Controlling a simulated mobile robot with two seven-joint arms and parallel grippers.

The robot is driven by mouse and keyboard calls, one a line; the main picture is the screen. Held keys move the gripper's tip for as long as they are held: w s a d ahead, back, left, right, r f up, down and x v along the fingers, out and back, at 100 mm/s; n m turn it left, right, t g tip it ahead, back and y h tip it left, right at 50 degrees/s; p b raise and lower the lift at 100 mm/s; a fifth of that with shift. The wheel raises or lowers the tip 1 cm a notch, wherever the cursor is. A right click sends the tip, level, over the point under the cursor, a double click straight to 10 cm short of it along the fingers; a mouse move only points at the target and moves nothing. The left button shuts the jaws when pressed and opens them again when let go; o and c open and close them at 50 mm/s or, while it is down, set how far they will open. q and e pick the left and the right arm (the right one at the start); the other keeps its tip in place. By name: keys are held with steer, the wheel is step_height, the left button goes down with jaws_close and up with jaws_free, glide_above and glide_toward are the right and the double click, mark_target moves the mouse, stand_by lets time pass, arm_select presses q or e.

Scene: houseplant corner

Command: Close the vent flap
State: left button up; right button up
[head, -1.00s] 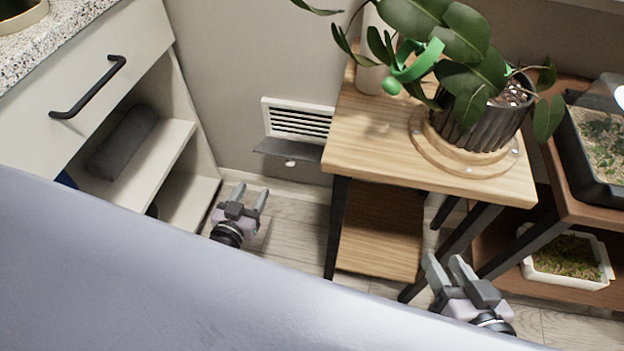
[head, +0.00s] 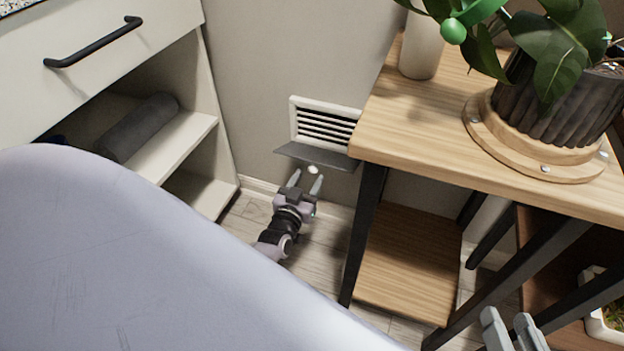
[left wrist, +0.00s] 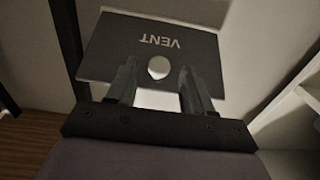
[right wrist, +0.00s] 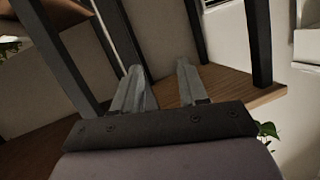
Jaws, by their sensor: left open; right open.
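The vent (head: 325,125) is a white louvred frame low on the wall. Its dark grey flap (head: 318,156) hangs open, sticking out from the vent's lower edge, with a round white knob (head: 312,170) at its front. My left gripper (head: 306,183) is open just below and in front of the knob. In the left wrist view the flap (left wrist: 150,45) shows its VENT lettering, and the knob (left wrist: 158,67) appears between the open fingers; contact cannot be told. My right gripper (head: 508,328) is open and empty by the wooden stand, at the bottom edge of the head view.
A wooden plant stand (head: 420,125) with dark legs is close on the right of the vent. It bears a potted plant (head: 555,100) and a pale cylinder (head: 421,50). An open cabinet (head: 190,150) with a rolled grey cloth (head: 140,127) is on the left.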

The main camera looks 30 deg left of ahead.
arm_select(q)
steer(key=shift+b+x, duration=0.35)
steer(key=shift+x, duration=0.95)
arm_select(e)
steer(key=shift+s+d+t, duration=0.1)
steer(key=shift+d+t, duration=0.2)
steer(key=shift+d, duration=0.1)
